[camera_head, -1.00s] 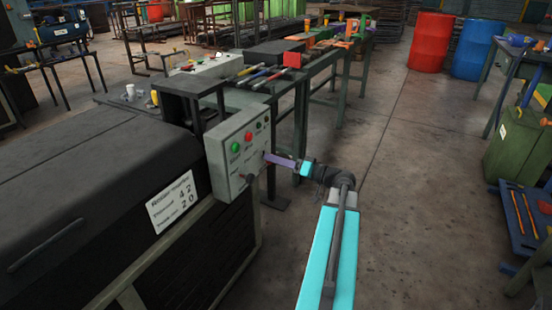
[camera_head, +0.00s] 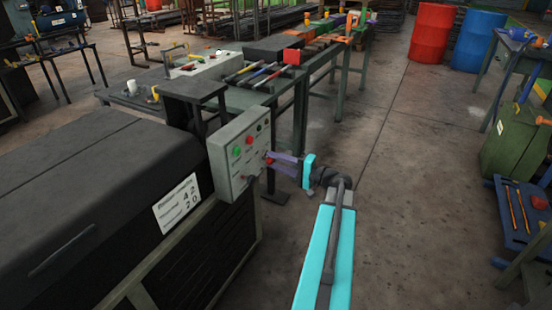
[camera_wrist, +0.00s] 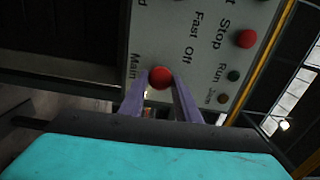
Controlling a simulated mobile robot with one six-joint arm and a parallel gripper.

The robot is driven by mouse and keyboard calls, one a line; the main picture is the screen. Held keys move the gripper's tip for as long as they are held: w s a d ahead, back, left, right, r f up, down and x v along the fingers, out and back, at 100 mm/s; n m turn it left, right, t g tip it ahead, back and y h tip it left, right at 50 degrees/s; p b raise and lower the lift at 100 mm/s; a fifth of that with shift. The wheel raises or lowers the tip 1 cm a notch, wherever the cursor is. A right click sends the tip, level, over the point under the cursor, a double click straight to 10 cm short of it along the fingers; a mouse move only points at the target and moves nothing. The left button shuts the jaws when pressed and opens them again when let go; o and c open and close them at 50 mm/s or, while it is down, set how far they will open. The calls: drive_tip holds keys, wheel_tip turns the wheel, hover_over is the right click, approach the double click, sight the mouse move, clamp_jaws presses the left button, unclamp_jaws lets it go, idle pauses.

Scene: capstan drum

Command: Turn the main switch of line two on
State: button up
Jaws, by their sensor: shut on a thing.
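A grey control panel (camera_head: 226,165) stands at the end of a black machine. In the wrist view it carries a red round knob (camera_wrist: 160,77) beside the words "Main" and "Off". My gripper (camera_wrist: 160,90) has its purple fingers on both sides of this knob and is shut on it. In the head view my gripper (camera_head: 271,158) reaches the panel's right part from the front, with the red knob (camera_head: 268,161) at its fingertips. The knob's pointer direction is not clear. No line number is readable.
The panel also bears a red button (camera_wrist: 246,39) labelled "Stop" and a green one (camera_wrist: 233,76) labelled "Run". A workbench with tools (camera_head: 262,75) stands behind. The floor (camera_head: 410,200) to the right is open. Red and blue drums stand at the back.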

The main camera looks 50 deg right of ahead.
drive_tip(key=shift+m, duration=0.3)
drive_tip(key=o, duration=1)
drive_tip(key=shift+s, duration=0.1)
drive_tip(key=p+v, duration=0.1)
drive_tip(key=v, duration=1.2)
drive_tip(key=shift+s, duration=0.35)
drive_tip(key=shift+f, duration=0.1)
